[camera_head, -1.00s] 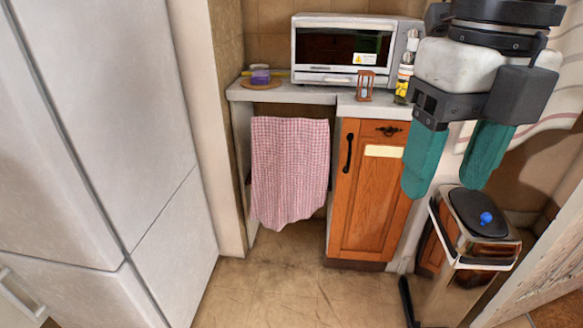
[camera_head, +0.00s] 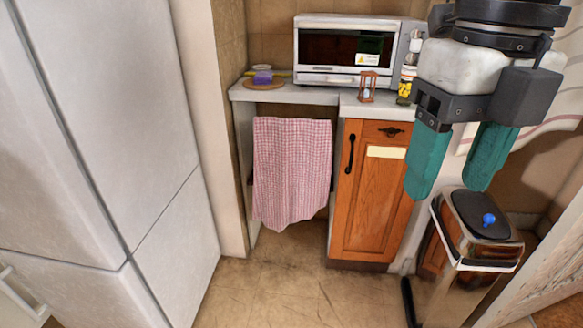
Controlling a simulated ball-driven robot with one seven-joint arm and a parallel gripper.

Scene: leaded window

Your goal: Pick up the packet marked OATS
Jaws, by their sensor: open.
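I cannot make out a packet marked OATS in this view. My gripper (camera_head: 447,188) hangs at the upper right, pointing down, with its two teal fingers apart and nothing between them. It appears in front of the wooden cabinet's right side and above a dark-topped metal bin-like object. On the counter (camera_head: 315,95) stand a small purple item (camera_head: 263,77) on a round wooden board, an hourglass (camera_head: 367,87), and white and yellow containers (camera_head: 406,80) whose labels are too small to read. My gripper hides part of what lies behind it.
A white microwave (camera_head: 345,50) stands at the back of the counter. A checked towel (camera_head: 292,170) hangs below it, beside the orange wooden cabinet (camera_head: 370,200). A tall white fridge (camera_head: 130,120) fills the left. The dark-topped metal object (camera_head: 482,215) stands at right. The middle floor (camera_head: 275,290) is clear.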

